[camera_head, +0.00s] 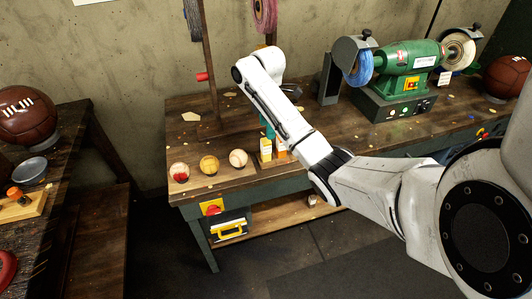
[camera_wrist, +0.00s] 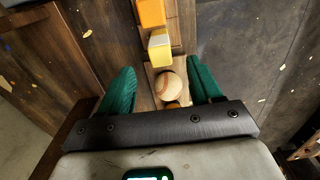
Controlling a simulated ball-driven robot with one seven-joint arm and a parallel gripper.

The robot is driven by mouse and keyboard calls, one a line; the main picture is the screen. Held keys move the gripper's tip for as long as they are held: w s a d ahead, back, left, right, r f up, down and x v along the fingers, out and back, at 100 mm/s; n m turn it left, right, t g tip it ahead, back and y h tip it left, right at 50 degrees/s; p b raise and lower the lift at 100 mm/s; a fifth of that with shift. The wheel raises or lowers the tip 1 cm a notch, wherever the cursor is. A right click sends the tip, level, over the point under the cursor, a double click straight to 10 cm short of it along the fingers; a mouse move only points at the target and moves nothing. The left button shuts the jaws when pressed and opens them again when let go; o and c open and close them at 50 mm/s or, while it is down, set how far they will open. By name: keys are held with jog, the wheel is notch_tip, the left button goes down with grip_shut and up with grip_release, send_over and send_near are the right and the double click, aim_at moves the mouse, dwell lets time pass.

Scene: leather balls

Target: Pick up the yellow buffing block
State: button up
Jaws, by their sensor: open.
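The yellow buffing block (camera_head: 265,152), with a pale face, stands near the front edge of the workbench. In the wrist view the yellow block (camera_wrist: 160,50) is just beyond the fingertips, roughly in line with the gap between them. My gripper (camera_wrist: 162,66) is open, with one green finger on each side and nothing clasped.
A green grinder (camera_head: 408,70) stands at the back right.

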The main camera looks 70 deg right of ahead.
aim_at(266, 140)
notch_tip(266, 140, down, 4)
jog(key=shift+r, duration=0.2)
jog(key=shift+w+a+f+p, duration=0.1)
jog(key=shift+f+p, duration=0.05)
jog(key=shift+f, duration=1.15)
jog(key=shift+w+a+f+p, duration=0.1)
jog(key=shift+f+p, duration=0.05)
jog(key=shift+f, duration=1.15)
jog(key=shift+c, duration=0.4)
jog(key=c, duration=0.9)
jog(key=shift+o, duration=0.2)
jog(key=shift+r, duration=0.1)
